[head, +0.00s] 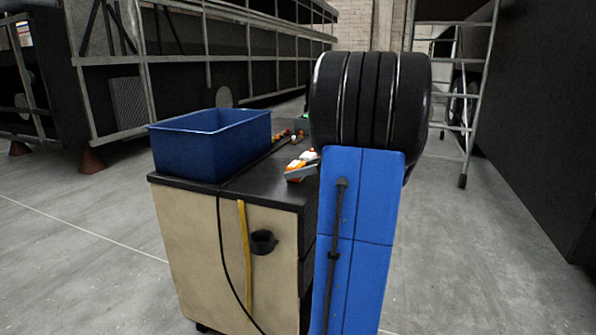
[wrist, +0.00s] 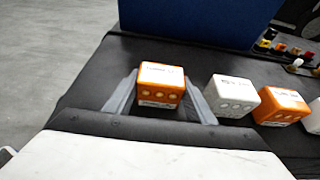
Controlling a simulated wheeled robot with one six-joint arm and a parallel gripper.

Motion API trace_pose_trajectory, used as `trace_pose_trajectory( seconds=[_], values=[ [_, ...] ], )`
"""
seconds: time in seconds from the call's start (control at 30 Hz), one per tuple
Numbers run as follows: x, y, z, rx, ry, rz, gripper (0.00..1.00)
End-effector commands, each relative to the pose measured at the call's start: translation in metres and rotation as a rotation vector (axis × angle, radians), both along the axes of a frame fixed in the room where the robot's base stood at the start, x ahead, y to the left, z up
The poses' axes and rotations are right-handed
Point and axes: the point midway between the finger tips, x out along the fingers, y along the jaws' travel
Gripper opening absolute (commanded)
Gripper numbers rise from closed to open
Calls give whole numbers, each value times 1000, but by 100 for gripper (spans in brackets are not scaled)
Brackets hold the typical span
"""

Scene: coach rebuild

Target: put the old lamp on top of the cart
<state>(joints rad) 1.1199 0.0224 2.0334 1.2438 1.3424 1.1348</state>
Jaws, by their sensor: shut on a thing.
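My gripper (wrist: 162,82) has one grey finger on each side of an orange block (wrist: 160,92) and is shut on it. The block has a white label on top and a row of pale round spots on its front. The label is too small to read, so I cannot tell whether this is the old lamp. The block is over or on the black top of the cart (head: 262,185); I cannot tell if it touches. In the head view, my arm hides most of the gripper, and small orange and white blocks (head: 301,165) show beside it.
A white block (wrist: 232,96) and another orange block (wrist: 282,106) stand to the right of my gripper. A blue tub (head: 210,150) takes up the cart's left part. Small coloured parts (wrist: 282,48) lie beside the tub. A black cup (head: 263,242) hangs on the cart's side.

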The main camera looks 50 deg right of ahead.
Motion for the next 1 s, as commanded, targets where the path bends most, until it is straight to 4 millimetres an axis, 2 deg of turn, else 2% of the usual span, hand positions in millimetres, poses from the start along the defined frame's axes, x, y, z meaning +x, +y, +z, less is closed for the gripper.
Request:
trace_pose_trajectory(
  seconds=[0.03,0.07,0.1,0.13,0.57,1.0],
  values=[
    [0,0,-1,1,0,0,25],
    [0,0,-1,0,0,0,55],
    [0,0,-1,0,0,0,64],
    [0,0,-1,0,0,0,68],
    [-4,-2,4,-1,0,-2,68],
    [-67,-29,32,-1,-1,-4,68]
  ],
)
